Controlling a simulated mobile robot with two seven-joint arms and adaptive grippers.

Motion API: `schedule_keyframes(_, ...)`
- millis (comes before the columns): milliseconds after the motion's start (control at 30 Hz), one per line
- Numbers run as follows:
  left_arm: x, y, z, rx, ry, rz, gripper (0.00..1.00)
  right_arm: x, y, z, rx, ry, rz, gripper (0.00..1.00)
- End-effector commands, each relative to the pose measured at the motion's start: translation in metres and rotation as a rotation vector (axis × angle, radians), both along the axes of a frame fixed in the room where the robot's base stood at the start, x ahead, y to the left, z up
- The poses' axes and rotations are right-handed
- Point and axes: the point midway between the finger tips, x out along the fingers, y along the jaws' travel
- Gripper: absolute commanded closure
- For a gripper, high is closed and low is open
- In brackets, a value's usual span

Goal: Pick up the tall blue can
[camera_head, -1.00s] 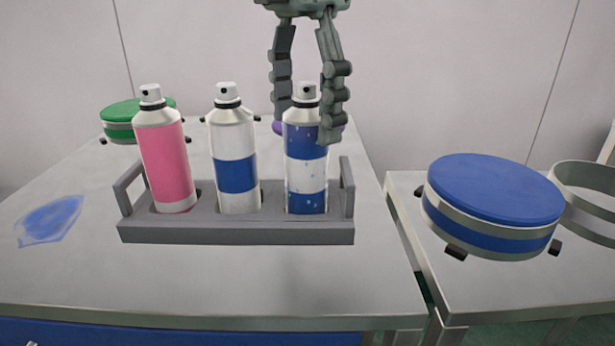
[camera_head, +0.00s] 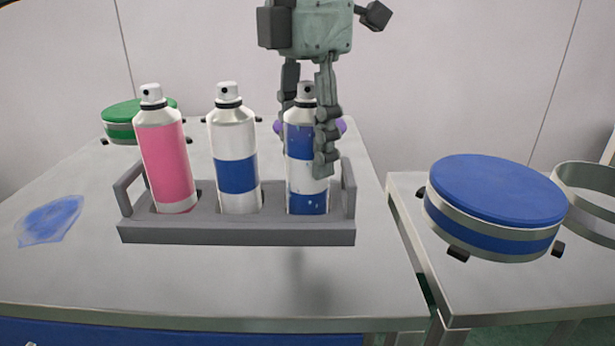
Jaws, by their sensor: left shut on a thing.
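Three spray cans stand upright in a grey holder (camera_head: 235,232) with raised end handles. The right can (camera_head: 300,142) has blue and white bands with light specks and a white nozzle. The middle can (camera_head: 236,175) is white with one blue band. The left can (camera_head: 168,165) is pink. My left gripper (camera_head: 306,145) comes down from above and is shut on the right can. One finger covers the can's right side; the other is partly hidden behind its upper left. The can's base is still in the holder. My right gripper is out of view.
A round blue-topped container (camera_head: 495,190) and a metal ring (camera_head: 590,190) are on the right table. A green-topped container (camera_head: 135,120) stands at back left. A purple thing (camera_head: 341,127) is partly hidden behind the right can. A blue patch (camera_head: 48,222) lies at left.

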Motion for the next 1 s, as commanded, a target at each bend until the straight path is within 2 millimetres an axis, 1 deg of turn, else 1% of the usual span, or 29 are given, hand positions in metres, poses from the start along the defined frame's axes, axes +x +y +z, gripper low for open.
schedule_keyframes(233, 0.0, 0.0, 0.001, -0.001, -0.001, 0.0, 0.95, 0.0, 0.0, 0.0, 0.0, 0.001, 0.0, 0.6)
schedule_keyframes(333, 0.0, -0.001, 0.006, -0.002, -0.003, 0.0, 0.95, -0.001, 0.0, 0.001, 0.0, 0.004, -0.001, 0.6)
schedule_keyframes(467, 0.0, -0.001, 0.026, -0.002, -0.002, 0.0, 0.95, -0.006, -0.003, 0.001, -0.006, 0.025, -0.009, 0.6)
schedule_keyframes(600, 0.0, -0.001, 0.056, -0.002, -0.003, 0.0, 0.95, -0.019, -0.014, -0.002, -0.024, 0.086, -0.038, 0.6)
schedule_keyframes(700, 0.0, -0.001, 0.075, -0.001, -0.003, -0.002, 0.95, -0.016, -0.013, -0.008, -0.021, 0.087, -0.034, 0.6)
schedule_keyframes(833, 0.0, -0.001, 0.092, -0.001, -0.001, -0.001, 0.95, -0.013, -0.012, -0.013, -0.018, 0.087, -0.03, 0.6)
schedule_keyframes(1000, 0.0, 0.0, 0.101, 0.001, 0.001, -0.003, 0.95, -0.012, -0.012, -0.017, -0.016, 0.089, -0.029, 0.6)
